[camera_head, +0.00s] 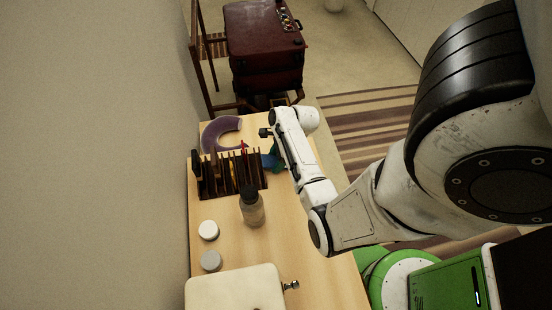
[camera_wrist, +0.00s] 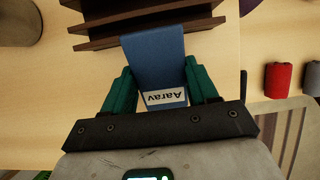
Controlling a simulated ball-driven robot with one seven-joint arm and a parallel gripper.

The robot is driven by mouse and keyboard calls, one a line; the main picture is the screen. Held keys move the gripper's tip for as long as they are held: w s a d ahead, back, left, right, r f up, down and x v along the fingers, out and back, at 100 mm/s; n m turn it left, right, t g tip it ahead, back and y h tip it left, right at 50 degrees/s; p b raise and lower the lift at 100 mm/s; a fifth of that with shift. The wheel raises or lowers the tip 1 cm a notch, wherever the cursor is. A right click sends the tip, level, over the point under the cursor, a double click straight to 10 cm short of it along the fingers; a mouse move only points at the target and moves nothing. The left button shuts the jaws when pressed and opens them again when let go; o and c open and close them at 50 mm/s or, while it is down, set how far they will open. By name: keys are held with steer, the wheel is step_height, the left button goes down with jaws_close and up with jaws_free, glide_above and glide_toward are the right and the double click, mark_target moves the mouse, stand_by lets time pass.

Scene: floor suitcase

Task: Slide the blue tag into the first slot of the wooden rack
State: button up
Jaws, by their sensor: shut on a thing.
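The blue tag (camera_wrist: 155,55) is held between the two green fingers of my gripper (camera_wrist: 160,85). Its white label reads "Aarav", upside down in the wrist view. The tag's far end overlaps the edge of the dark wooden rack (camera_wrist: 98,42) at the top of that view; I cannot tell whether it is in a slot. In the head view the rack (camera_head: 208,186) stands on the table with several upright slats. My gripper (camera_head: 273,160) is at its right side there, small and partly hidden by my arm.
A brown bottle (camera_head: 253,211) stands close in front of the rack. A purple curved piece (camera_head: 210,133) lies behind it. Two round lids (camera_head: 208,230) and a cream box (camera_head: 235,290) are nearer. A red piece (camera_wrist: 278,80) and a grey piece (camera_wrist: 313,78) lie right of my gripper.

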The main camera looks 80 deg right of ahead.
steer(key=shift+f, duration=0.2)
steer(key=o, duration=1.1)
steer(key=shift+f+b, duration=0.15)
steer(key=shift+b, duration=0.4)
steer(key=v, duration=1.1)
steer(key=shift+w+b, duration=0.15)
steer(key=shift+b, duration=0.15)
steer(key=shift+d, duration=0.1)
